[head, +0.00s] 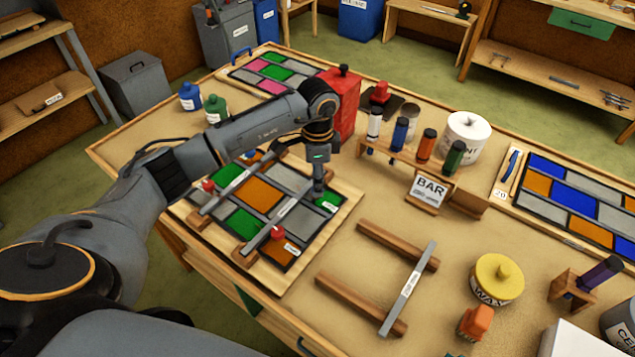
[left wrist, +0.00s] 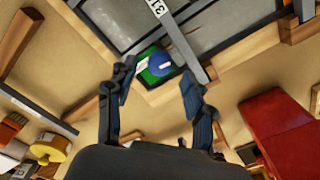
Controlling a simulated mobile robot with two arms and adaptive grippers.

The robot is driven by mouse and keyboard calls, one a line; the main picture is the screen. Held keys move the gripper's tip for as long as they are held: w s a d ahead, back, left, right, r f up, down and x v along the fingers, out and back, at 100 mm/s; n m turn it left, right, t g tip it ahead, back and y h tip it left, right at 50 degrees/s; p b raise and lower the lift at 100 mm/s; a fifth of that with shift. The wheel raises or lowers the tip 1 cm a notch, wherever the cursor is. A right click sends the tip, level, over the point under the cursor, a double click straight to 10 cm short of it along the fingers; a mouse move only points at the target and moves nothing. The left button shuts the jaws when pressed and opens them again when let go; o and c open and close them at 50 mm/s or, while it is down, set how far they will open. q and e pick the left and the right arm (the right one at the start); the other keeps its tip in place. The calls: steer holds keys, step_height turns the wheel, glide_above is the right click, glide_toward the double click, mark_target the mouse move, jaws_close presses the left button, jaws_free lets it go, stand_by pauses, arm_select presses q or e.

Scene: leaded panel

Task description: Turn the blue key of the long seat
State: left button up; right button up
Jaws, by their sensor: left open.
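A round blue key (left wrist: 160,65) shows in the left wrist view over a green pane, beside a grey metal bar (left wrist: 178,35) with a printed label. My left gripper (left wrist: 158,73) is open, with one finger on each side of the blue key in that view. I cannot tell whether the fingers touch it. In the head view my left gripper (head: 318,190) points down over the right corner of the leaded panel (head: 259,193) and hides the blue key. My right gripper is not in view.
Two red knobs (head: 277,233) (head: 208,185) stand on the panel's bars. A red box (head: 343,108) stands behind my left arm. A rack of coloured bottles (head: 425,147), a BAR sign (head: 429,191) and a wooden frame with a metal bar (head: 408,288) lie to the right.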

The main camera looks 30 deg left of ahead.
arm_select(q)
step_height(320, 180, up, 10)
steer(key=shift+f, duration=0.15)
stand_by(0.6)
